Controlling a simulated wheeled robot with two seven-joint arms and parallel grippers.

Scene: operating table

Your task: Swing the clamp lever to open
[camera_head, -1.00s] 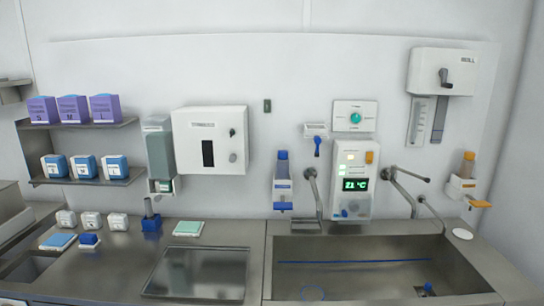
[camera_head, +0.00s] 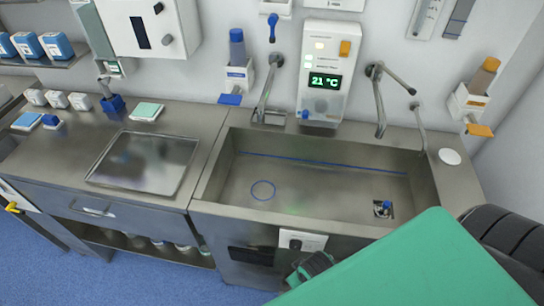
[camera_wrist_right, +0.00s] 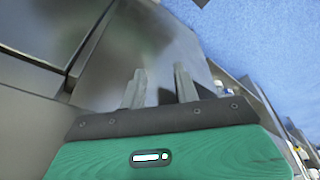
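No part is clearly marked as the clamp lever. A small blue lever (camera_head: 272,27) hangs from a white wall holder, left of the display panel. A white plate with a black knob (camera_head: 295,244) sits on the front of the sink unit. My right gripper (camera_wrist_right: 158,78) is open, with two grey fingers apart and nothing between them. In the head view its green arm covers the lower right, and its dark end is near the sink front, below the white plate. My left gripper is not in view.
The steel sink (camera_head: 320,188) has a blue ring (camera_head: 263,190) and a blue-topped drain part (camera_head: 384,208) inside. Metal spouts (camera_head: 378,95) stand out over it. A steel tray (camera_head: 145,160) lies on the left counter. A yellow handle (camera_head: 13,208) shows at the left edge. Blue floor is open in front.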

